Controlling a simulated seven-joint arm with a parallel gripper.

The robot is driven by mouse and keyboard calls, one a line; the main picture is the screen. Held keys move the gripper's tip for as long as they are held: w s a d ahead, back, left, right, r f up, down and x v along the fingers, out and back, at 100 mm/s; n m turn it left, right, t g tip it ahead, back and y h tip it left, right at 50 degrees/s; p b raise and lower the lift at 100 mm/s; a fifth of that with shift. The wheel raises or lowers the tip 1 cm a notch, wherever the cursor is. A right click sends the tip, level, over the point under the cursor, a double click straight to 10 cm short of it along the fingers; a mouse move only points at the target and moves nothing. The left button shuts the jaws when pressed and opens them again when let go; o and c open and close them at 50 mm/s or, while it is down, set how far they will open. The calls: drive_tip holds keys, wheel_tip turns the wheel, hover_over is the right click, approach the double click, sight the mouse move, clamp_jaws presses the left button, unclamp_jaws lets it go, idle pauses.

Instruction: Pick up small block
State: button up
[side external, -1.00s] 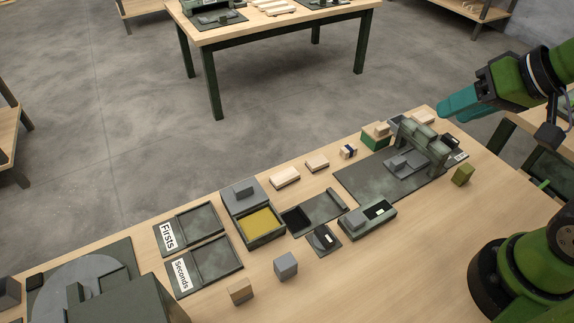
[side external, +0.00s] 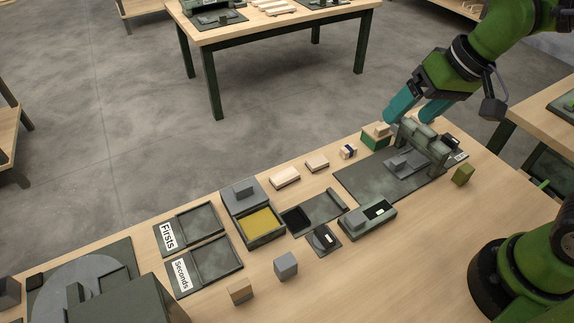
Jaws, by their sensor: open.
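Several small blocks lie on the wooden table, and I cannot tell which one the task names. Pale wooden blocks are a longer one (side external: 285,177), a shorter one (side external: 317,163) and a dark-banded one (side external: 348,152). A tan block (side external: 240,291) and a grey cube (side external: 286,265) sit near the front edge. An olive block (side external: 463,175) stands at the right. My gripper (side external: 407,117), with teal fingers, is open and appears empty. It points down at the back right, over or beside a green box with a pale block on top (side external: 377,131); its exact height is unclear.
A dark grey arch-like fixture (side external: 424,139) stands close to my gripper on a dark mat (side external: 360,185). Trays labelled Firsts (side external: 195,225) and Seconds (side external: 215,262) lie at the left, beside a yellow-floored box (side external: 262,222).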

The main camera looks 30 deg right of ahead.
sight(317, 161)
drive_tip(key=w+a+f+n+g+h, duration=0.1)
drive_tip(key=w+a+f, duration=0.25)
drive_tip(key=w, duration=0.35)
drive_tip(key=w+a+f+n+g+h, duration=0.1)
drive_tip(key=w+a+f, duration=0.1)
drive_tip(key=w+a, duration=0.3)
drive_tip(key=w+f, duration=0.1)
drive_tip(key=f, duration=0.4)
drive_tip(key=w+d+f, duration=0.1)
drive_tip(key=f, duration=0.4)
drive_tip(key=w+f, duration=0.1)
drive_tip(key=f, duration=0.5)
drive_tip(key=shift+w+d, duration=0.15)
drive_tip(key=shift+w, duration=0.1)
drive_tip(key=c, duration=1.1)
